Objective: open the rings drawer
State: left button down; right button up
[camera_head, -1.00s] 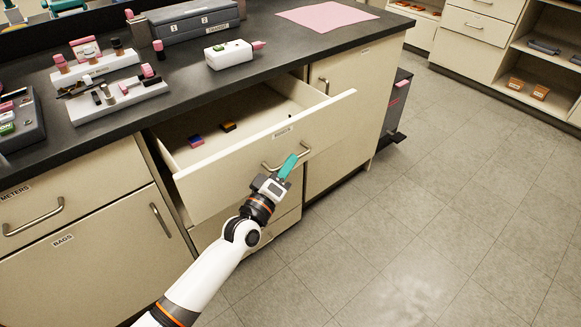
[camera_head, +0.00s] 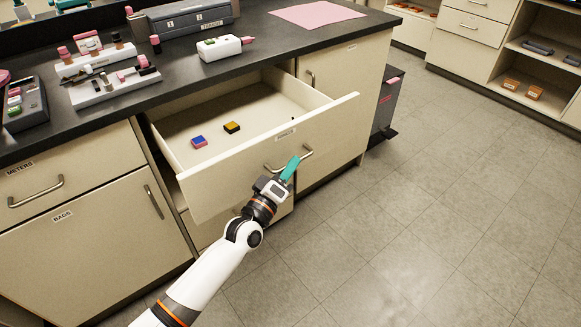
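The drawer (camera_head: 235,165) stands pulled well out from under the dark bench top. Its label (camera_head: 286,135) is too small to read surely. A blue-and-pink block (camera_head: 198,142) and a yellow-and-black block (camera_head: 232,127) lie on its floor. The metal bar handle (camera_head: 308,152) is on the drawer's front. My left gripper (camera_head: 291,168), with teal fingers, is at the handle's middle and covers part of it. I cannot tell from this angle whether its fingers are closed around the bar. My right gripper is not in view.
The bench top (camera_head: 190,70) holds white racks, a white box (camera_head: 225,47), a grey case (camera_head: 190,18) and a pink sheet (camera_head: 317,14). A dark bin (camera_head: 385,105) stands right of the bench. The floor at right is clear.

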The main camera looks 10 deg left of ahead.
pick_arm(q)
jog(key=c, duration=1.5)
grip_release()
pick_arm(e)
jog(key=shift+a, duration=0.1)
pick_arm(q)
jog(key=v, duration=1.2)
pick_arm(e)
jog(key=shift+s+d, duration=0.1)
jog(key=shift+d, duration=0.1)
